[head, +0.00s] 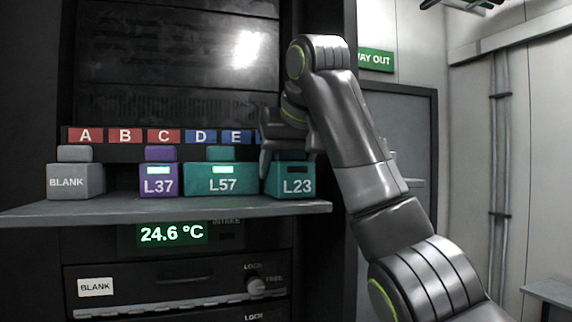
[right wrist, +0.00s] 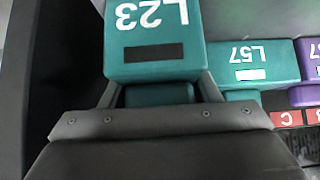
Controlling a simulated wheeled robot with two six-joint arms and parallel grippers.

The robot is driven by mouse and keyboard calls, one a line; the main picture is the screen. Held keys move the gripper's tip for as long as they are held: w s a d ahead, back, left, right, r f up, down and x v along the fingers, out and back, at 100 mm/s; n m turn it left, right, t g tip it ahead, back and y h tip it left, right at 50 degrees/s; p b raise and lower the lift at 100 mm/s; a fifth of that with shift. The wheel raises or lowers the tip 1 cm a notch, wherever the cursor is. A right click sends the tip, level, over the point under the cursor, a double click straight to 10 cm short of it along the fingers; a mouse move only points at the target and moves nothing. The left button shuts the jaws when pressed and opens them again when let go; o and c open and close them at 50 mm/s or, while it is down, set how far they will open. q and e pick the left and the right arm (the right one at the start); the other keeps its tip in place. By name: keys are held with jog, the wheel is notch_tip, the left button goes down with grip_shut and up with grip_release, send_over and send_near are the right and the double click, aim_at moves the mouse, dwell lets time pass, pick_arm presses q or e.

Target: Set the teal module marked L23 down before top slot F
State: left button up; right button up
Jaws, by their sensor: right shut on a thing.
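The teal module marked L23 (head: 291,182) is at the right end of the grey shelf (head: 120,208), its label upright and its small window dark. My right gripper (head: 289,155) is shut on its top grip from above. In the right wrist view the module (right wrist: 152,50) appears upside down between the fingers. I cannot tell whether its underside touches the shelf. The slot labels (head: 161,136) run A to E above the shelf. A further blue label right of E is mostly hidden by my gripper, so its letter is unreadable. My left gripper is not in view.
The wider teal module L57 (head: 220,182) stands just left of L23, with a narrow gap. Purple module L37 (head: 158,183) and a grey BLANK module (head: 75,184) stand farther left. A gap separates BLANK from L37. A display (head: 172,234) reads 24.6 °C below the shelf.

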jog(key=shift+w, duration=0.1)
jog(key=shift+f+b, duration=0.2)
jog(key=shift+b, duration=0.1)
jog(key=o, duration=0.8)
jog(key=shift+f, duration=0.15)
jog(key=shift+c, duration=0.2)
jog(key=shift+o, duration=0.9)
jog(key=shift+d, duration=0.1)
jog(key=shift+r+p, duration=0.55)
jog(key=shift+r, duration=0.05)
jog(key=b+v, duration=0.1)
jog(key=b, duration=0.2)
jog(key=shift+s+r+b, duration=0.25)
jog(key=shift+b, duration=0.05)
jog(key=b+v, duration=0.1)
jog(key=v, duration=0.8)
jog(key=shift+s+r+b, duration=0.2)
jog(key=shift+b, duration=0.1)
